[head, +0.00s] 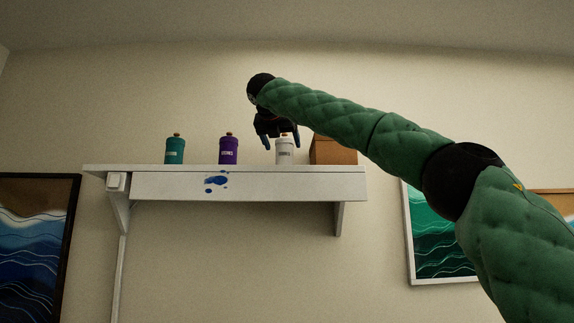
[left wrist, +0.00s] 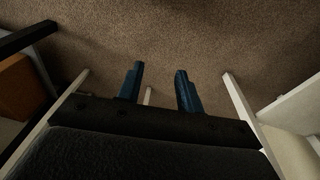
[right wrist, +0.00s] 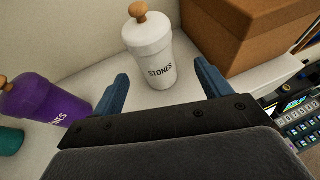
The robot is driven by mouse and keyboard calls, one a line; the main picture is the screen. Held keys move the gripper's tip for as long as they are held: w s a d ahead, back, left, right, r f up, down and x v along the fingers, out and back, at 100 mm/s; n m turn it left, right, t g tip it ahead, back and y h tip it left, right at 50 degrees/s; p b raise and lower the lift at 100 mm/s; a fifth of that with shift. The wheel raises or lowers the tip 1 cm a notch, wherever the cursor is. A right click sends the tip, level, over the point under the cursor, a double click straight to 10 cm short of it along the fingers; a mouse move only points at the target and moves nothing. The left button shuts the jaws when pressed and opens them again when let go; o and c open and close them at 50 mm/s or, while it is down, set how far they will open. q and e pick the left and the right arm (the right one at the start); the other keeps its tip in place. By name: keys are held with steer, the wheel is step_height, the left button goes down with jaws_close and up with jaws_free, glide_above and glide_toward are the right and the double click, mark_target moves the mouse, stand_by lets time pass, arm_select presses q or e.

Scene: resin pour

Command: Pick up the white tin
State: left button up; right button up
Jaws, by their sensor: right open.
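The white tin (head: 284,155) stands upright on the wall shelf, between the purple tin and a brown box. It has a wooden knob on its lid, and in the right wrist view the white tin (right wrist: 149,52) carries the label "STONES". My right gripper (head: 282,142) is over the tin in the head view. In the right wrist view my right gripper (right wrist: 163,78) is open, with the tin just beyond and between its blue fingertips, not gripped. My left gripper (left wrist: 159,72) is open and empty, with brown carpet beneath it.
The shelf (head: 250,186) also holds a teal tin (head: 174,151), a purple tin (head: 228,151) and a brown box (head: 333,151) close to the right of the white tin. The purple tin (right wrist: 38,98) is near my right gripper's left finger. Blue stains (head: 216,182) mark the shelf front.

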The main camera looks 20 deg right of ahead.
mark_target(282, 147)
steer(key=shift+w+d+p, duration=0.15)
steer(key=shift+w+p, duration=0.2)
steer(key=shift+w, duration=0.05)
steer(key=shift+w+d+f, duration=0.25)
steer(key=shift+w+d, duration=0.1)
steer(key=shift+w, duration=0.25)
steer(key=p+x, duration=0.1)
steer(key=x, duration=0.1)
steer(key=p+x, duration=0.1)
steer(key=shift+w, duration=0.55)
steer(key=shift+w+d+f, duration=0.2)
steer(key=shift+w+d, duration=0.05)
steer(key=shift+w, duration=0.1)
steer(key=shift+s+a+r, duration=0.1)
steer(key=shift+c, duration=0.7)
arm_select(q)
step_height(282, 147, down, 12)
steer(key=s+a, duration=0.1)
steer(key=s, duration=0.1)
steer(key=shift+s+a, duration=0.25)
steer(key=shift+s, duration=0.05)
arm_select(e)
steer(key=c, duration=1)
